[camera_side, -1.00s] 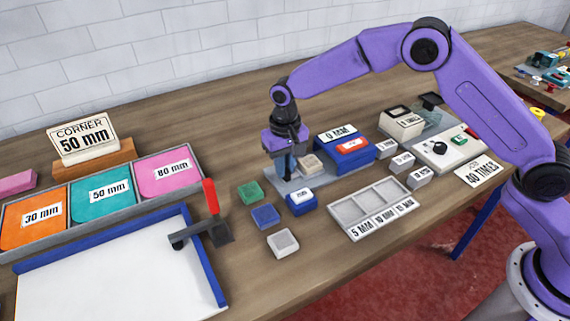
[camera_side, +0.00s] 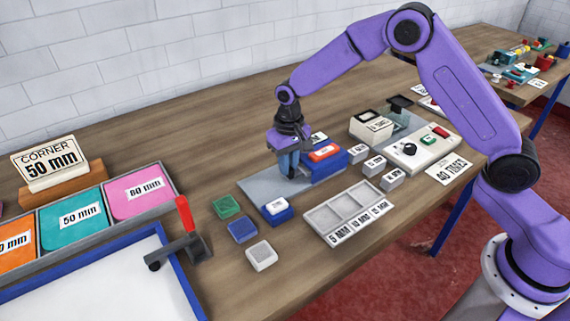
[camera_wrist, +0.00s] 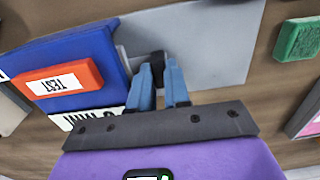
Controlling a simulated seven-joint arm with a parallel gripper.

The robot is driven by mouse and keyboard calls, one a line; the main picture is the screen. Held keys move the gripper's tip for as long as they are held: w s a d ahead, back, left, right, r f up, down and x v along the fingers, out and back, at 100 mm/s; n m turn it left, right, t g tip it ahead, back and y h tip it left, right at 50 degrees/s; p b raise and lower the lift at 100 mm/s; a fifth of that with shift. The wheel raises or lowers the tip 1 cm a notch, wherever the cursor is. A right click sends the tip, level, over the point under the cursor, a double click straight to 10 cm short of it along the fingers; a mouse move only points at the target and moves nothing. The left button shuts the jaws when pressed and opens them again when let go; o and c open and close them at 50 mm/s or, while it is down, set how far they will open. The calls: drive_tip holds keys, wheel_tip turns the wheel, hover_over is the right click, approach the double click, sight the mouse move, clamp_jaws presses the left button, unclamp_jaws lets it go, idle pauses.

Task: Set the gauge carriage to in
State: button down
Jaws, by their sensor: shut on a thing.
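The gauge is a blue housing (camera_side: 333,166) with an orange-red TEST button (camera_side: 323,152) on top, standing at the right of a flat grey plate (camera_side: 262,185). My gripper (camera_side: 290,174) is low over the plate, close against the housing's left side. In the wrist view, my gripper's blue fingers (camera_wrist: 160,70) are shut on a dark upright piece (camera_wrist: 157,58), which looks like the gauge carriage's handle. The housing (camera_wrist: 70,100) lies just left of the fingers there. My fingers hide most of the carriage, so its exact contact with the housing cannot be told.
A blue block with a white top (camera_side: 276,208) is at the plate's front edge. Green (camera_side: 227,207), blue (camera_side: 242,230) and white (camera_side: 261,256) blocks lie to its left. A three-slot grey tray (camera_side: 345,212) is in front of the gauge. The plate's left part is clear.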

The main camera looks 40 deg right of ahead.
drive_tip(key=c, duration=1.1)
unclamp_jaws()
drive_tip(key=shift+d, duration=0.45)
drive_tip(key=a, duration=1)
wheel_tip(320, 180, up, 17)
drive_tip(key=s+d+n, duration=0.3)
drive_tip(key=s, duration=0.5)
drive_tip(key=s+d+n, duration=0.3)
drive_tip(key=s+d, duration=0.1)
drive_tip(key=s, duration=0.4)
drive_tip(key=s+d+n, duration=0.2)
drive_tip(key=s+d, duration=0.1)
drive_tip(key=s, duration=0.6)
drive_tip(key=shift+d+f+n, duration=0.25)
drive_tip(key=shift+n, duration=0.15)
